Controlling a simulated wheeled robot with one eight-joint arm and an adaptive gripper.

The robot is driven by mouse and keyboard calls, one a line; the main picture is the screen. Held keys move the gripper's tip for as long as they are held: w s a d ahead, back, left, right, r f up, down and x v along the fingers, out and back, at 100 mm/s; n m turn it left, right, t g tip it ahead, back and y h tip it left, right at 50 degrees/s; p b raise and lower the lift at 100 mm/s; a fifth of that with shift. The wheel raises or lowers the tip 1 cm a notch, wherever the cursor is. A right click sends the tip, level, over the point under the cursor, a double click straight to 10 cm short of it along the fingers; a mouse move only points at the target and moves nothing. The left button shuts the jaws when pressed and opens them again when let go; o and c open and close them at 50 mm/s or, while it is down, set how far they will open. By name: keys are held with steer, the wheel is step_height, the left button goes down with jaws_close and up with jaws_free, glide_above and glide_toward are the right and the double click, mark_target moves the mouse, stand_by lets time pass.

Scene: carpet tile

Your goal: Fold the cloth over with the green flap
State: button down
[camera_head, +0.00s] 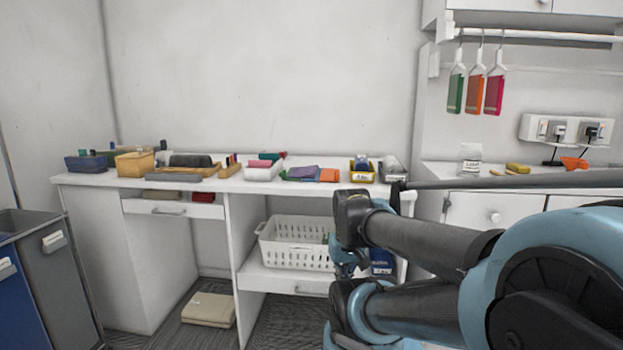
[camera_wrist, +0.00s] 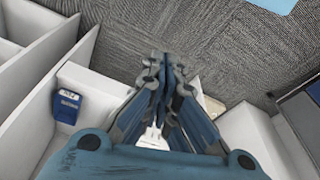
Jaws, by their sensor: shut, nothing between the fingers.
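A small flat cloth lies on the white desk in the head view, with a purple part (camera_head: 304,172), a green part (camera_head: 287,178) at its left and an orange part (camera_head: 329,175) at its right. I cannot tell whether these are one piece or how the green part is folded. My gripper (camera_wrist: 164,62) is shut and empty in the wrist view. It points down towards the carpet, away from the cloth, which does not show there. In the head view my arm hides most of the gripper, below the desk top at the right.
A white tray (camera_head: 264,173) stands left of the cloth and a yellow bin (camera_head: 362,174) right of it. A white basket (camera_head: 296,243) sits on the shelf below. A folded beige cloth (camera_head: 208,309) lies low down. Green, orange and pink pieces hang at the upper right.

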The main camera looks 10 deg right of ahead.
steer(key=c, duration=2.2)
jaws_free()
steer(key=o, duration=0.6)
step_height(320, 180, up, 2)
steer(key=shift+w+a+r, duration=0.1)
steer(key=shift+a+r, duration=0.05)
steer(key=shift+r, duration=0.05)
step_height(320, 180, up, 33)
steer(key=m+t, duration=0.3)
steer(key=m, duration=0.1)
glide_above(282, 172)
steer(key=s+d, duration=0.1)
steer(key=s, duration=0.7)
steer(key=shift+y, duration=0.4)
steer(key=x, duration=1.6)
steer(key=shift+f, duration=0.5)
jaws_close()
